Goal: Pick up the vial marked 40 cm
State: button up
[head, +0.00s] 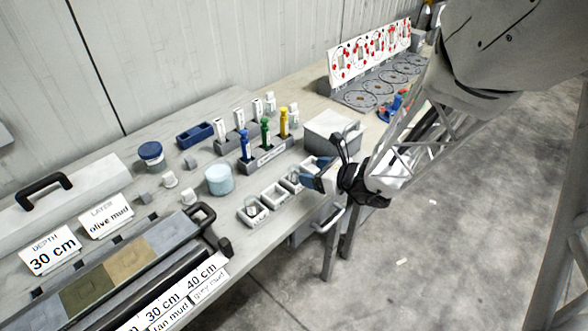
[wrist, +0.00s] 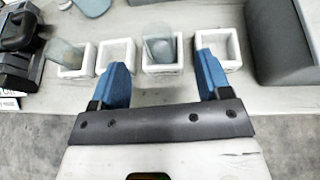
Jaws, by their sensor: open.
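My gripper (wrist: 158,72) is open, with blue fingers apart and nothing between them. In the head view my gripper (head: 322,179) hangs at the bench's front edge, beside a row of white square holders. In the wrist view a clear vial (wrist: 160,46) stands in the third holder (wrist: 166,69), ahead of the gap between the fingers. Another clear, greenish vial (wrist: 66,55) leans in the leftmost holder (wrist: 76,73). The second holder (wrist: 116,54) and the rightmost holder (wrist: 232,52) look empty. I cannot read a depth mark on either vial.
A grey box (wrist: 278,45) stands close right of the holders. A light-blue jar (head: 219,180) and a rack with blue, green and yellow markers (head: 265,155) stand behind. A card reading 40 cm (head: 203,280) lies by the core tray. Floor lies in front of the bench.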

aim_at(290, 168)
jog(key=shift+a, duration=0.1)
jog(key=shift+x, duration=1.2)
jog(key=shift+w+a, duration=0.1)
jog(key=shift+x, duration=2.5)
jog(key=c, duration=1)
